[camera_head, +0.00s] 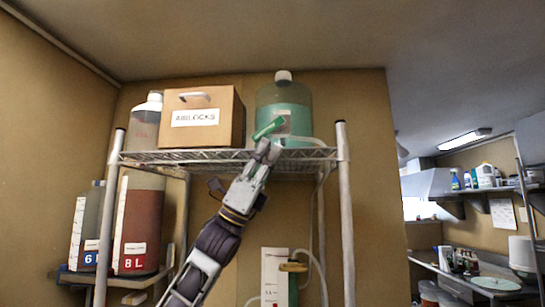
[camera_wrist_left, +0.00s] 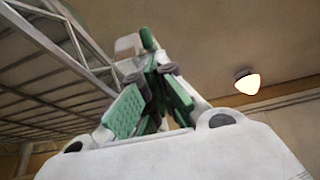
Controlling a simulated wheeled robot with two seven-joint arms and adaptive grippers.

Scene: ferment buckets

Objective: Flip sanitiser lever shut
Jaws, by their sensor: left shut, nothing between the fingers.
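The sanitiser jug (camera_head: 292,97), a green-tinted clear container with a white cap, stands on the top wire shelf. A green lever (camera_head: 267,129) sits low at its front, tilted up to the right. My left gripper (camera_head: 268,147) is at the shelf's front edge, just below the lever; I cannot tell whether they touch. In the left wrist view my left gripper (camera_wrist_left: 156,75) is shut and empty, its green pads angled together. A green piece (camera_wrist_left: 148,39) beside a pale block shows just beyond the fingertips, probably the lever. My right gripper is not in view.
The AIRLOCKS box (camera_head: 220,118) stands left of the jug on the wire shelf (camera_head: 190,155). A clear hose (camera_head: 310,139) runs right from the jug. Below hangs a white scale panel (camera_head: 272,270) with a yellow-green fitting (camera_head: 293,267). A red-filled bucket (camera_head: 139,222) stands lower left.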

